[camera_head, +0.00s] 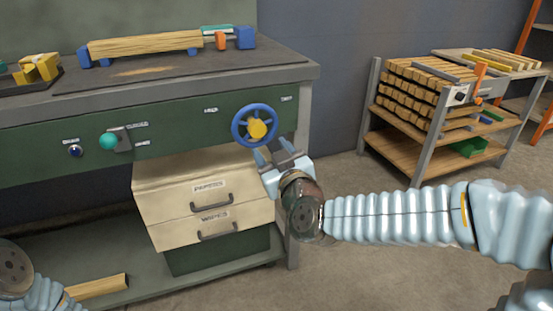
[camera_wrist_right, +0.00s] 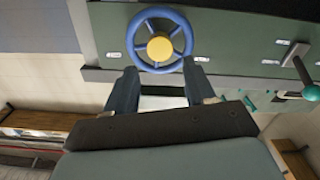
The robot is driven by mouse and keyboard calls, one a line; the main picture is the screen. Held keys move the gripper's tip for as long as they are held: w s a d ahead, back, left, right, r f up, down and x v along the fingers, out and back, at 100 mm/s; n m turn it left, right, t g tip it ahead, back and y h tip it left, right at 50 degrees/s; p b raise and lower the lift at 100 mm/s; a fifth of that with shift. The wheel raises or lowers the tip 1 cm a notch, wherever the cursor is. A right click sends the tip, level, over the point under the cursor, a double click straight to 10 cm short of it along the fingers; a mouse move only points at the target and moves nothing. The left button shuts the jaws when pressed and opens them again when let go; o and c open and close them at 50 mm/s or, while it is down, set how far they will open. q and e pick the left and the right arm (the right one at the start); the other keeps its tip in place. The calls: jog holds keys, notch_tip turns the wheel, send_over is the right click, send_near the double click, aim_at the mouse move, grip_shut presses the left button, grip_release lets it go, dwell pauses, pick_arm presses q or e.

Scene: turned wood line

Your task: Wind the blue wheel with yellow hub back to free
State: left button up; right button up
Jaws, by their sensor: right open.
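The blue wheel (camera_head: 237,127) with its yellow hub (camera_head: 257,128) is on the green front panel of the bench, near its right end. Small labels sit on the panel to either side of it. My right gripper (camera_head: 276,156) is just below the wheel in the head view, open and empty. In the right wrist view the wheel (camera_wrist_right: 138,43) and hub (camera_wrist_right: 160,48) show beyond and between the two spread fingers (camera_wrist_right: 158,82). The fingers appear apart from the rim. My left arm shows at the lower left corner of the head view, but its fingers are out of the picture.
A teal-knobbed lever (camera_head: 109,141) and a dark blue knob (camera_head: 75,151) are further left on the panel. Cream drawers (camera_head: 170,180) with handles stand below. A wooden spindle piece (camera_head: 145,43) lies on the bench top. A lumber rack (camera_head: 420,160) stands right, with open floor between.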

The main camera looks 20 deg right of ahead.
jog(key=s, duration=0.3)
dwell(0.4)
jog(key=a+f+m+g+y+p, duration=0.25)
jog(key=f+g, duration=0.65)
jog(key=f, duration=1.9)
jog(key=s+a+f+m+g+y+p, duration=0.1)
jog(key=s+f+g, duration=0.7)
jog(key=s+f, duration=0.8)
notch_tip(320, 180, down, 3)
jog(key=shift+s+a+r+m, duration=0.1)
jog(key=shift+s+a+m, duration=0.1)
jog(key=shift+a+m, duration=0.75)
jog(key=shift+a, duration=0.2)
